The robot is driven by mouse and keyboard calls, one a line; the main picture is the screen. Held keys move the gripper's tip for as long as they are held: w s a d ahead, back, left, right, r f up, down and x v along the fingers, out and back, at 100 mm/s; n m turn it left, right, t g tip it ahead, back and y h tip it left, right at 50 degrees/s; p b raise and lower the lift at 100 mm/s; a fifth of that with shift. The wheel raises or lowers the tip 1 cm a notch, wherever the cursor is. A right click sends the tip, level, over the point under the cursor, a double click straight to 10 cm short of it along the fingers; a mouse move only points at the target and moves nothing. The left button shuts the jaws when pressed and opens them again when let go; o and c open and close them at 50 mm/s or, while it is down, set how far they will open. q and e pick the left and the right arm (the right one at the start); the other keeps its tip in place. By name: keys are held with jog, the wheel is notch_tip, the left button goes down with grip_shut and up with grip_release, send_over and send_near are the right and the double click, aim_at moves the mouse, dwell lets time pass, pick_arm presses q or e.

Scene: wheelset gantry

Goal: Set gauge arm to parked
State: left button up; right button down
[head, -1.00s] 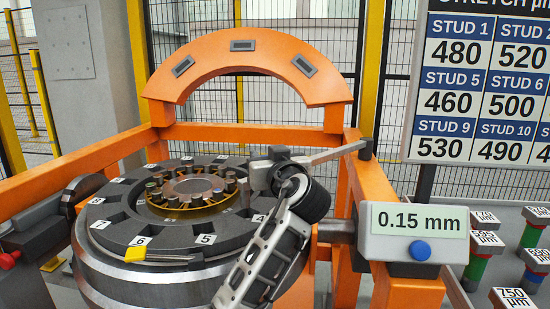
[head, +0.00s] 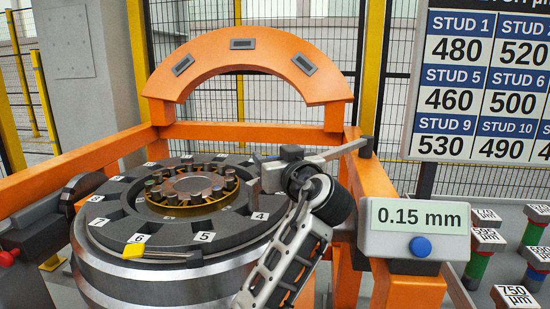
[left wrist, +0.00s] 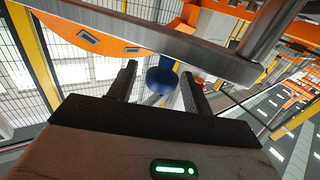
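The gauge arm (head: 335,152) is a grey bar running from a dark pivot on the orange frame's right post leftward to above the stud ring (head: 190,188). It crosses the top of the left wrist view as a metal bar (left wrist: 160,45). Below it there is a blue knob (left wrist: 160,82). My left gripper (head: 292,160) is at the bar's inner end, partly hidden by my own wrist in the head view. In the left wrist view its two dark fingers (left wrist: 161,74) stand apart, one each side of the knob, with visible gaps. My right gripper is not in view.
A display box (head: 414,232) reading 0.15 mm with a blue button stands at right. An orange arch (head: 243,52) rises behind the ring. A yellow-ended tool (head: 134,251) lies on the ring's front. Labelled coloured blocks (head: 486,236) stand far right.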

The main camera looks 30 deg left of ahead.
pick_arm(q)
jog(key=b+v, duration=0.1)
jog(key=v, duration=0.6)
jog(key=shift+d, duration=0.15)
